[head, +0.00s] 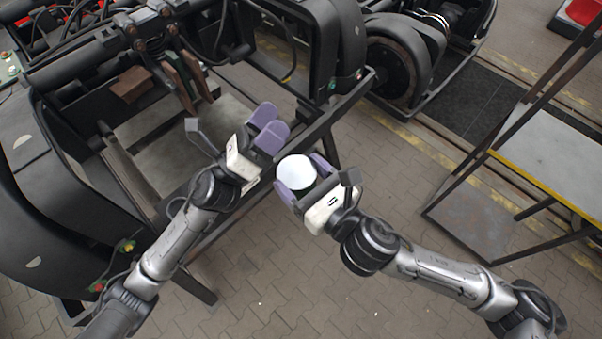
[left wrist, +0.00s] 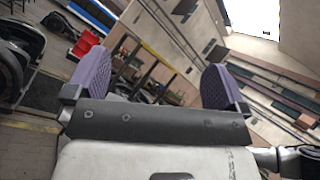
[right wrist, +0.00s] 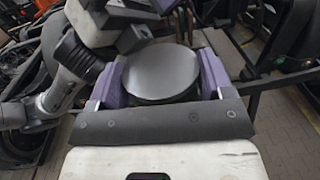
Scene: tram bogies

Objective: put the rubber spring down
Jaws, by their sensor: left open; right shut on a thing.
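The rubber spring (head: 297,172) is a round piece with a pale, flat top and a dark side. My right gripper (head: 305,177) is shut on it, with a purple finger on either side. In the right wrist view the spring (right wrist: 161,72) shows as a grey disc between the purple fingers. My left gripper (head: 266,130) is open and empty, just up and left of the right one. In the left wrist view its purple fingers (left wrist: 160,85) stand wide apart with nothing between them. The spring's underside is hidden.
A black bogie frame (head: 345,95) with a grey plate (head: 150,150) fills the left and top. A wheel (head: 388,72) stands at the top. A metal-framed stand with a grey top (head: 550,140) is at the right. Paved floor (head: 300,290) lies open below my grippers.

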